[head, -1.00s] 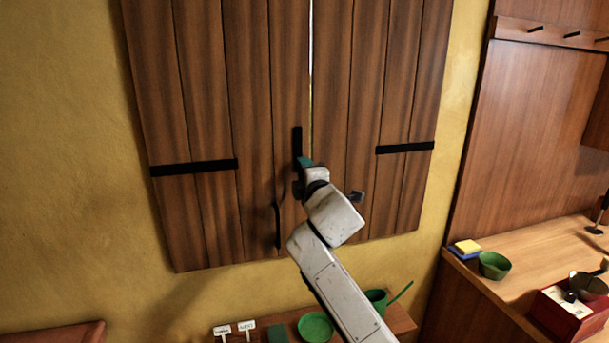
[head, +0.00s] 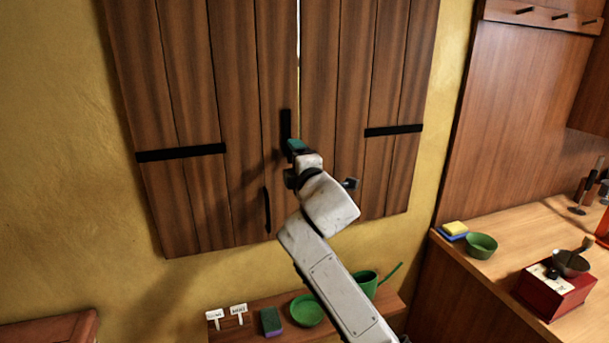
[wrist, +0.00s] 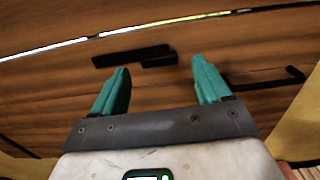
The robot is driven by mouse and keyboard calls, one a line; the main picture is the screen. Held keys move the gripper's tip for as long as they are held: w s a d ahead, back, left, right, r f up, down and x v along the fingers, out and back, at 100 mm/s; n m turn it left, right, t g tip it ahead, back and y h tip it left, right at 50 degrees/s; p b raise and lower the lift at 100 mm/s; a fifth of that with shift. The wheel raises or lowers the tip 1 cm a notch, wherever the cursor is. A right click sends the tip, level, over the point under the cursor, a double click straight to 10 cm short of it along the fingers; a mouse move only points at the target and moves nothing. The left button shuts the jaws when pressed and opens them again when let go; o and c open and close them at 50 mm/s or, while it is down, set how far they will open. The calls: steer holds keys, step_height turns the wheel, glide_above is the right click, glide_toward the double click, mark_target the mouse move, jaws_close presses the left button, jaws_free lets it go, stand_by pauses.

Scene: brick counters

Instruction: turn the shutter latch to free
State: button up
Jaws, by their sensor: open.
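The shutter latch (head: 286,124) is a black bar upright on the left shutter leaf, beside the bright gap between the leaves. In the wrist view the latch (wrist: 120,58) lies along the gap, with a thicker block at one end. My gripper (head: 296,147) is at the latch's lower end in the head view and hides part of it. In the wrist view my gripper (wrist: 161,66) has its two teal fingers wide apart. The thick end of the latch shows between and just beyond the fingertips. Contact cannot be told. Nothing is held.
A black pull handle (head: 267,210) is on the left leaf below the latch; it also shows in the wrist view (wrist: 268,80). A low shelf with a green bowl (head: 307,310) is below. A wooden counter (head: 500,280) stands at right.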

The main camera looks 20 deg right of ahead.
steer(key=s+b, duration=0.1)
steer(key=s, duration=0.7)
steer(key=s+d+f+m+g, duration=0.1)
steer(key=s+f+m+g, duration=0.25)
steer(key=s+f, duration=0.4)
steer(key=s+d+f+m+g, duration=0.15)
steer(key=s+f+m, duration=0.3)
steer(key=f, duration=0.65)
steer(key=s+d+f+m+g, duration=0.1)
steer(key=s+f+m+g, duration=0.25)
steer(key=s+f, duration=0.5)
steer(key=s+d+f+m+g, duration=0.2)
steer(key=s+f, duration=0.5)
steer(key=s, duration=0.7)
steer(key=s+d+f+m+g, duration=0.2)
steer(key=s+f+m+g, duration=0.3)
steer(key=s, duration=0.9)
steer(key=shift+d+f+g, duration=0.2)
steer(key=shift+f+g, duration=0.55)
steer(key=shift+f, duration=0.2)
